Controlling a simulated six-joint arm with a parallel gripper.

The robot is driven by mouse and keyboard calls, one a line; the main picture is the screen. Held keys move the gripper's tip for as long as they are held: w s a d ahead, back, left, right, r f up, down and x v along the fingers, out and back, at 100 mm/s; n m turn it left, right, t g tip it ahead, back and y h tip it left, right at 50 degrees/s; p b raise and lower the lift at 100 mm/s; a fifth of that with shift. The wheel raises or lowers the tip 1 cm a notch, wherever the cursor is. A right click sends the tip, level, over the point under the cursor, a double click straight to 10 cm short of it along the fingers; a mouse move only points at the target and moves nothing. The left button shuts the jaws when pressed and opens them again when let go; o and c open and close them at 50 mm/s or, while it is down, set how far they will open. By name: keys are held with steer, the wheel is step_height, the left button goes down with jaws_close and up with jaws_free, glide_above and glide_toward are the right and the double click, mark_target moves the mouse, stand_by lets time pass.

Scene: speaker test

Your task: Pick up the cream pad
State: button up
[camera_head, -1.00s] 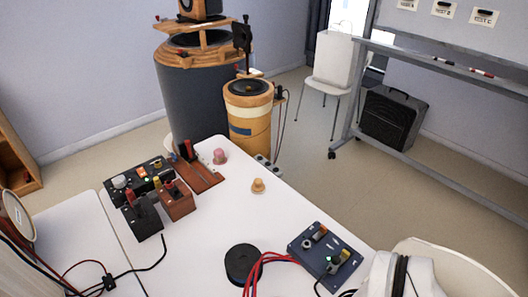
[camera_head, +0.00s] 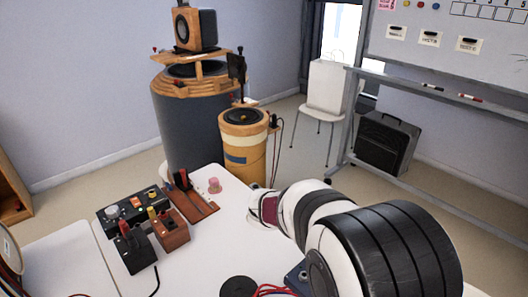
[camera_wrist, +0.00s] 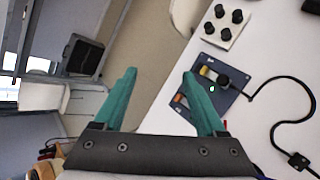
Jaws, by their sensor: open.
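A cream square plate (camera_wrist: 224,27) with several black round knobs lies on the white table at the top of the wrist view. It is the only cream, pad-like thing I make out, and I cannot tell surely that it is the cream pad. My gripper (camera_wrist: 158,73) is open, its two teal fingers wide apart with nothing between them. The plate is beyond the fingertips and to their right in the picture. In the head view my arm covers the table's right part, and the fingers and the plate do not show.
A dark blue control box (camera_wrist: 212,82) with a black cable is beside the right finger. A pink knob (camera_head: 214,185), a brown board (camera_head: 190,195) and switch boxes (camera_head: 170,228) stand on the table's left part. A tan drum (camera_head: 243,150) is behind the table.

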steer(key=w+a+f+n+t+y, duration=0.1)
steer(key=w+a+f+n+t, duration=0.2)
steer(key=w+a+f+n, duration=0.2)
steer(key=w+a+f+n+t+y, duration=0.2)
steer(key=w+a+f+n, duration=0.3)
steer(key=a+n, duration=0.3)
steer(key=w+a+f+n+t+y, duration=0.1)
steer(key=w+a+f+n+t, duration=0.2)
steer(key=w+a+f+n, duration=0.2)
steer(key=shift+w+a+n+t+y, duration=0.1)
steer(key=shift+w+a+n, duration=0.15)
steer(key=shift+a, duration=0.35)
steer(key=shift+w+a+n+t+y, duration=0.1)
steer(key=shift+w+a+n, duration=0.15)
steer(key=shift+a, duration=0.4)
steer(key=shift+w+a+n+t+y, duration=0.1)
steer(key=shift+w+a+n, duration=0.15)
steer(key=shift+a, duration=0.35)
steer(key=shift+w+a+f+n+y, duration=0.35)
steer(key=shift+w+a+f, duration=0.1)
steer(key=shift+f, duration=0.2)
steer(key=x, duration=0.5)
steer(key=shift+w+d+r, duration=0.1)
steer(key=shift+w+d, duration=0.15)
steer(key=shift+w, duration=0.1)
steer(key=shift+w+d, duration=0.1)
steer(key=shift+w, duration=0.35)
jaws_close()
